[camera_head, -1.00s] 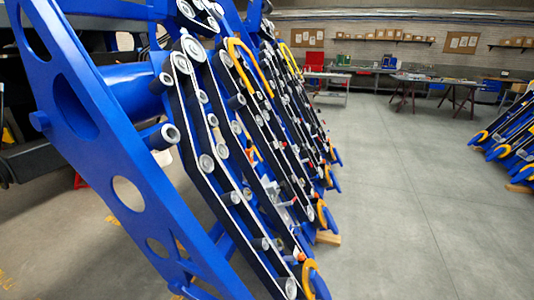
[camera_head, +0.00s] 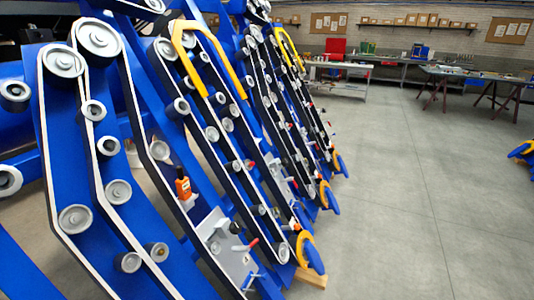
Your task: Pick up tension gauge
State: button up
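A small orange handheld device with a dark face (camera_head: 183,188), which looks like the tension gauge, sits low on the harvester chassis, left of centre in the head view. It rests on or against the chassis between belt runs, just above a grey metal plate (camera_head: 228,250). I cannot tell exactly what supports it. My gripper and arm do not show in this view.
The blue chassis (camera_head: 85,190) with belts and rollers fills the left side. Yellow guards (camera_head: 205,55) stick out above. Open grey floor (camera_head: 400,210) lies to the right. Workbenches (camera_head: 340,85) stand at the back.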

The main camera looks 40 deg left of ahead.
aim_at(182, 184)
jog(key=i, duration=2.2)
jog(key=u, duration=4.45)
jog(key=i, duration=0.5)
jog(key=z, duration=0.05)
